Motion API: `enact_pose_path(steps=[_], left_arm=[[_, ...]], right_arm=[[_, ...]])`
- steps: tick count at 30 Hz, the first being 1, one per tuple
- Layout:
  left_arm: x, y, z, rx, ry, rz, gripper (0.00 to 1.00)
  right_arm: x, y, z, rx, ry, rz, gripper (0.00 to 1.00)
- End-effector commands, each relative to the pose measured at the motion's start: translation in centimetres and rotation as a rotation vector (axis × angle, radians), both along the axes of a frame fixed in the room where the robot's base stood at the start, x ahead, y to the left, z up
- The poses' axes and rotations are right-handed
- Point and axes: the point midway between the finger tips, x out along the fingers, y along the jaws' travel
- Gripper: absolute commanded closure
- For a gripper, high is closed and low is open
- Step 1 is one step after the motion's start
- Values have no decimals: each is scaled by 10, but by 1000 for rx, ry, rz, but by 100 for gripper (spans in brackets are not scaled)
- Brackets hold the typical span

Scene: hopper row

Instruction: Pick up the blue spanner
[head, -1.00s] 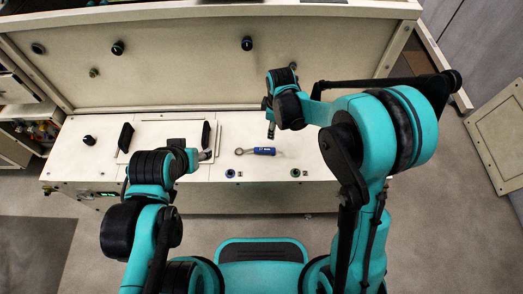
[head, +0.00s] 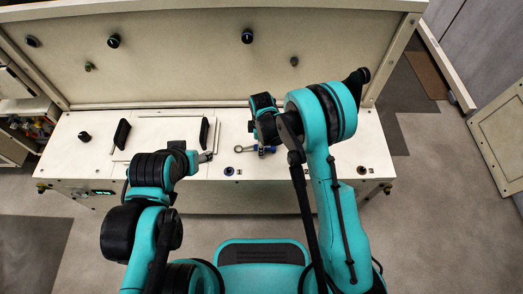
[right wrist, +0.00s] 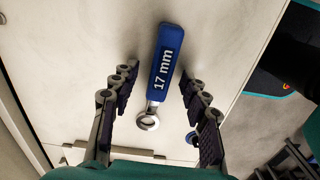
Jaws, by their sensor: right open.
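The blue spanner (right wrist: 166,58) lies on the cream bench top, its handle marked "17 mm" and its metal ring end towards the bottom of the right wrist view. In the head view its ring (head: 239,149) shows, while much of the handle is hidden by my right gripper (head: 262,150). My right gripper (right wrist: 160,69) is open, with one finger on each side of the handle and gaps between fingers and handle. My left gripper (head: 205,157) is over the bench left of the spanner; its jaws are too small to read.
The bench (head: 325,155) has free room right of the spanner. A panel with black handles (head: 122,134) lies to the left. A tall cream back wall (head: 180,70) with knobs rises behind. A blue-ringed knob (head: 229,171) sits near the front edge.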

Motion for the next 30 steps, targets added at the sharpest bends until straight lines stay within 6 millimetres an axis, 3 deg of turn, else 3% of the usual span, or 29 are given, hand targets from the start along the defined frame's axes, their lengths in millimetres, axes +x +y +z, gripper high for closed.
enact_pose_path(steps=[6, 11, 12, 23, 30], left_arm=[[0, 0, 0, 0, 0, 0, 45], [0, 0, 0, 0, 0, 0, 45], [0, 0, 0, 0, 0, 0, 45], [0, 0, 2, 0, 0, 0, 45], [0, 0, 16, 0, 0, 0, 45]], right_arm=[[0, 0, -1, 0, 0, -1, 54], [0, 0, -1, 0, 0, -1, 96], [0, 0, -1, 0, 0, -1, 100], [0, 0, 2, 0, 0, -1, 100], [0, 0, 28, 0, 0, -1, 100]])
